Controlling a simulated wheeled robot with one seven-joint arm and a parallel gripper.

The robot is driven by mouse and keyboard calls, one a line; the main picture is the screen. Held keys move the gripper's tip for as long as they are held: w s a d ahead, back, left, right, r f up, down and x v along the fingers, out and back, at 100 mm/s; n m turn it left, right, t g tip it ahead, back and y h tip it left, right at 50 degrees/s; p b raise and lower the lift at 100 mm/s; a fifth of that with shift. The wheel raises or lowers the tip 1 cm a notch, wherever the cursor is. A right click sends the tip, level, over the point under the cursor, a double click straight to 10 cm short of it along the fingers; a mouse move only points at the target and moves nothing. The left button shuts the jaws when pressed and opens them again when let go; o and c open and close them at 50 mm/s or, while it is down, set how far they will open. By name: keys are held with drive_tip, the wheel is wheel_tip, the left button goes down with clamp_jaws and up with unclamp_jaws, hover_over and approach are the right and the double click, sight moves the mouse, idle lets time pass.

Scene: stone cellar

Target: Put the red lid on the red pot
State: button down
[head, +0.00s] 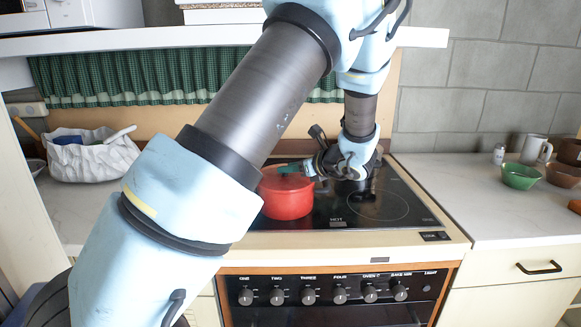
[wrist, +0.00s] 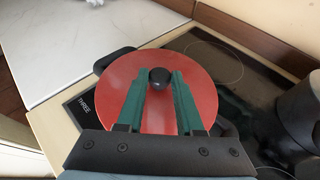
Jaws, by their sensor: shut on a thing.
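The red pot (head: 288,202) stands on the left part of the black glass cooktop, partly behind my arm. The red lid (wrist: 160,115) is a round disc with a black knob (wrist: 160,76), filling the middle of the wrist view. My gripper (wrist: 160,84) has its green fingers on both sides of the knob and is shut on it. In the head view my gripper (head: 287,169) is right over the pot's top. The lid covers the pot's opening from above; black pot handles (wrist: 116,59) stick out from under it. I cannot tell whether the lid rests fully on the rim.
A white crumpled bag (head: 90,160) sits on the left counter.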

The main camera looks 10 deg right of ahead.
drive_tip(key=shift+c, duration=2.4)
unclamp_jaws()
drive_tip(key=b+v, duration=0.2)
drive_tip(key=v, duration=0.8)
drive_tip(key=shift+s+b, duration=0.35)
drive_tip(key=shift+s, duration=0.05)
drive_tip(key=shift+d+r, duration=0.1)
drive_tip(key=shift+d, duration=0.1)
